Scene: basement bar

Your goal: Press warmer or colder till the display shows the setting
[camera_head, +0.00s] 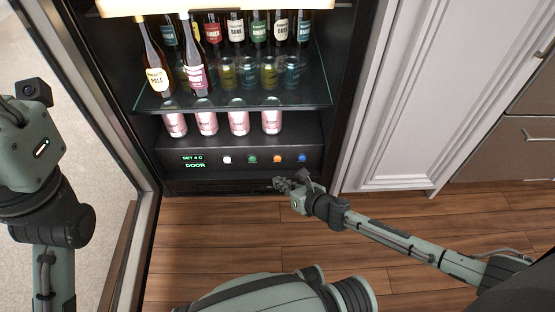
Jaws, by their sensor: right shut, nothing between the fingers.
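The dark control panel (215,169) is at the bottom of the open cooler. Its display (194,161) reads "SET 4 C" in green, with "DOOR" lit below. A row of round buttons runs to its right: white (227,160), green (252,160), orange (277,159) and blue (302,158). Which are warmer and colder cannot be read. My right gripper (281,184) is shut and empty, just below the orange and blue buttons and not covering them. My left arm stands at the left edge; its fingers are not visible.
The open door's frame (143,240) runs down the left. A white cabinet (400,130) stands at the right. The wooden floor (230,235) in front is partly bare.

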